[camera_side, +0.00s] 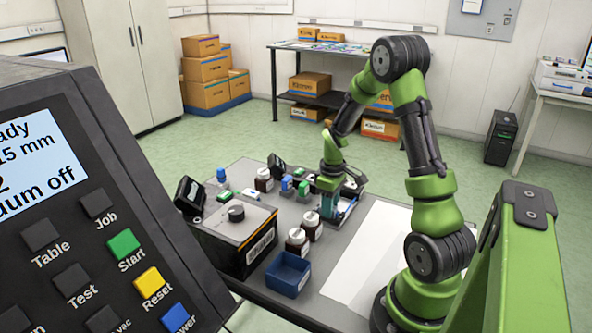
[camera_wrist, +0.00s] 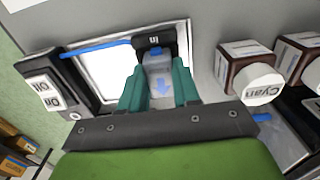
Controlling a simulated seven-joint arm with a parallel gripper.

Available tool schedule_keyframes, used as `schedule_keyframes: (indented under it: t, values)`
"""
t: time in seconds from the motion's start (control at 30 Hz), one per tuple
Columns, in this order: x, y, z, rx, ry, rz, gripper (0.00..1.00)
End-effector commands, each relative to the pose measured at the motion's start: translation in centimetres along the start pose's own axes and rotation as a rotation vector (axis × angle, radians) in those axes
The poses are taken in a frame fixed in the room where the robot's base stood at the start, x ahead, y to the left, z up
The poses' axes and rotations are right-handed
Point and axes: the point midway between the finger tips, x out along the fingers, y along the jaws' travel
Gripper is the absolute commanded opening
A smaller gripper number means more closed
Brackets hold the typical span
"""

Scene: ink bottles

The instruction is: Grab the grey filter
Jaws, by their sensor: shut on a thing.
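The grey filter (camera_wrist: 158,82) is a pale grey block with a blue arrow on its face and a black end cap (camera_wrist: 153,41) at its far end. In the wrist view, the two teal fingers of my gripper (camera_wrist: 160,90) stand on either side of it and are shut on it. A blue tube (camera_wrist: 100,46) runs from the left to the black cap. In the side view my gripper (camera_side: 338,208) points down at the far right part of the grey table, and I cannot make out the filter there.
A brown bottle marked Cyan (camera_wrist: 240,68) and another brown bottle (camera_wrist: 290,52) stand to the right. A black device with white labels (camera_wrist: 58,95) is at left. A blue bin (camera_side: 288,273) and a black box with a knob (camera_side: 237,240) stand nearer. A white sheet (camera_side: 368,255) lies clear.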

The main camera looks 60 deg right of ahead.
Motion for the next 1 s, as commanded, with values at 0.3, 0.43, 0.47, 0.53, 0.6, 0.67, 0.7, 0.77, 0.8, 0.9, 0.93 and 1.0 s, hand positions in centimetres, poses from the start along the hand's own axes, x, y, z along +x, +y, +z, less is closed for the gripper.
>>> schedule_keyframes:
  t: [0.3, 0.43, 0.47, 0.53, 0.6, 0.67, 0.7, 0.77, 0.8, 0.9, 0.93, 1.0]
  values:
    - [-0.1, 0.0, 0.0, 0.000, 0.001, 0.001, 0.01]
    - [-0.8, 0.1, -0.1, 0.000, 0.003, 0.002, 0.01]
    - [-1.0, 0.1, -0.1, 0.000, 0.003, 0.003, 0.01]
    - [-1.7, 0.1, -0.1, 0.001, 0.003, 0.002, 0.01]
    - [-2.6, 0.1, -0.1, 0.001, 0.004, 0.003, 0.01]
    - [-3.6, 0.1, -0.1, 0.000, 0.004, 0.004, 0.01]
    - [-3.8, -0.4, 0.4, 0.000, 0.001, 0.001, 0.01]
    - [-3.8, -1.2, 1.4, 0.000, 0.000, 0.000, 0.01]
    - [-3.9, -1.8, 2.1, -0.001, 0.001, 0.000, 0.01]
    - [-4.2, -3.3, 4.0, -0.001, 0.002, 0.001, 0.01]
    - [-4.2, -3.8, 4.6, -0.002, 0.002, 0.001, 0.01]
    - [-4.4, -5.1, 6.1, -0.001, 0.002, 0.001, 0.01]
